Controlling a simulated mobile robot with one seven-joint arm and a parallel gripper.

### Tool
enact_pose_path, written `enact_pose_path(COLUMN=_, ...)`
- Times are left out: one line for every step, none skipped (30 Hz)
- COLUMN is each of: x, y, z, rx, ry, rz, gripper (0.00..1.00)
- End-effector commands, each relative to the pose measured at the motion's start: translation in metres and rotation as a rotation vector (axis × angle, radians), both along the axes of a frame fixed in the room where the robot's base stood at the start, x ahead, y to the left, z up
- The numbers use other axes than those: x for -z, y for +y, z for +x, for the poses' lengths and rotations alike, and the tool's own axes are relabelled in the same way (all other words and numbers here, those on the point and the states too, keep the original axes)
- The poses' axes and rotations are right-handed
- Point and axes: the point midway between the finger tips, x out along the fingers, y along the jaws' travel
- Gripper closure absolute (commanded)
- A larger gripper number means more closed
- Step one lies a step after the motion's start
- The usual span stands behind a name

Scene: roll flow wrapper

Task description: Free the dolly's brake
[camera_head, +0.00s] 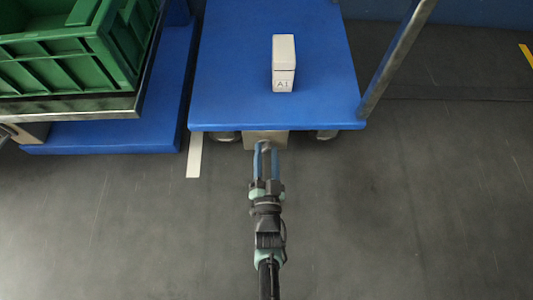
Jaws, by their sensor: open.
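The dolly (230,95) has a flat blue deck and a grey metal post at its right side. A small light grey box marked "A1" (284,58) stands on the deck. Under the deck's front edge is a beige-grey block (265,139), which may be the brake part; its lower middle is partly hidden by my gripper. My gripper (266,148) is open, with two blue fingers reaching to the front of this block. I cannot tell whether the fingers touch it. Dark wheels show under the deck on both sides of the block.
A green crate (62,65) sits on a metal-edged surface at the left, above another blue platform (110,138). A white floor strip (194,157) lies between the two platforms. The dark floor in front and at the right is clear.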

Motion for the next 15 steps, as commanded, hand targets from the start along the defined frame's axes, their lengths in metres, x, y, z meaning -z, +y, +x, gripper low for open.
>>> enact_pose_path(x=-0.0004, y=0.0000, z=0.0000, rx=0.000, ry=0.000, rz=0.000, gripper=0.54)
enact_pose_path(x=-0.0004, y=0.0000, z=0.0000, rx=0.000, ry=0.000, rz=0.000, gripper=0.54)
enact_pose_path(x=-0.0004, y=0.0000, z=-0.0001, rx=0.000, ry=0.000, rz=0.000, gripper=0.54)
enact_pose_path(x=-0.0003, y=0.0001, z=-0.0002, rx=0.000, ry=0.000, rz=0.000, gripper=0.56)
enact_pose_path(x=-0.0003, y=0.0001, z=-0.0002, rx=0.000, ry=0.000, rz=0.000, gripper=0.61)
enact_pose_path(x=-0.0003, y=0.0001, z=-0.0003, rx=0.000, ry=0.000, rz=0.000, gripper=0.68)
enact_pose_path(x=-0.0002, y=0.0001, z=-0.0003, rx=0.000, ry=0.000, rz=0.000, gripper=0.74)
enact_pose_path(x=-0.0001, y=0.0000, z=-0.0003, rx=0.000, ry=0.000, rz=0.000, gripper=0.79)
enact_pose_path(x=-0.0001, y=0.0000, z=-0.0004, rx=0.000, ry=0.000, rz=0.000, gripper=0.86)
enact_pose_path(x=0.0000, y=0.0001, z=-0.0004, rx=0.000, ry=0.000, rz=0.000, gripper=0.92)
enact_pose_path(x=0.0000, y=0.0001, z=-0.0005, rx=0.000, ry=0.000, rz=0.000, gripper=0.97)
enact_pose_path(x=0.0000, y=0.0001, z=-0.0005, rx=0.000, ry=0.000, rz=0.000, gripper=1.00)
enact_pose_path(x=0.0000, y=0.0001, z=-0.0005, rx=0.000, ry=0.000, rz=0.000, gripper=1.00)
enact_pose_path(x=0.0000, y=0.0001, z=-0.0006, rx=0.000, ry=0.000, rz=0.000, gripper=1.00)
enact_pose_path(x=0.0000, y=0.0001, z=-0.0006, rx=0.000, ry=0.000, rz=0.000, gripper=1.00)
